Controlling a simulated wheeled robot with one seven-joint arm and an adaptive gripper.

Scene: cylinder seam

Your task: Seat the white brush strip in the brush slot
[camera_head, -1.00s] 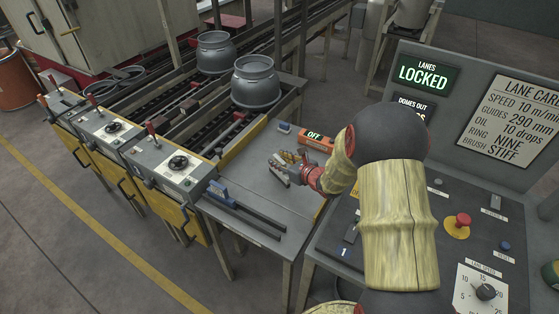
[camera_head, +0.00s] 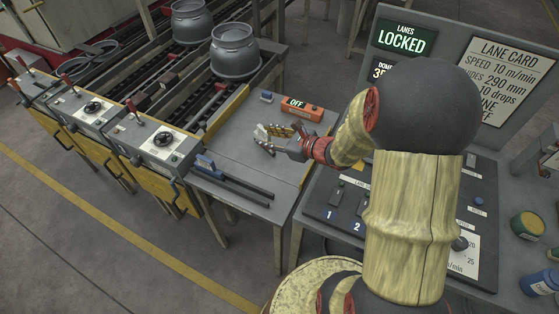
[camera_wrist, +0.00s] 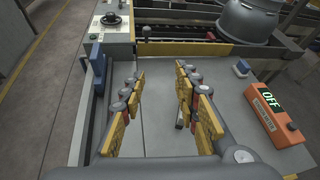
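My gripper (camera_head: 266,139) is over the grey bench top (camera_head: 225,150), in front of the orange OFF box. In the wrist view my gripper (camera_wrist: 160,78) has its yellow fingers apart, with bare grey bench between them. I cannot pick out a white brush strip in either view; a pale patch at the fingers in the head view is too small to tell. Two dark parallel bars (camera_head: 240,183) with a blue block (camera_head: 204,163) at one end lie along the bench's near-left edge. The blue block also shows in the wrist view (camera_wrist: 97,57), left of my fingers. No slot is labelled as the brush slot.
The orange OFF box (camera_head: 302,109) and a small blue block (camera_head: 266,96) stand on the bench. Grey domed vessels (camera_head: 235,50) sit on the lanes behind. Lever-and-dial stations (camera_head: 165,143) stand left. A sign (camera_head: 405,38) reads LOCKED. The bench middle is clear.

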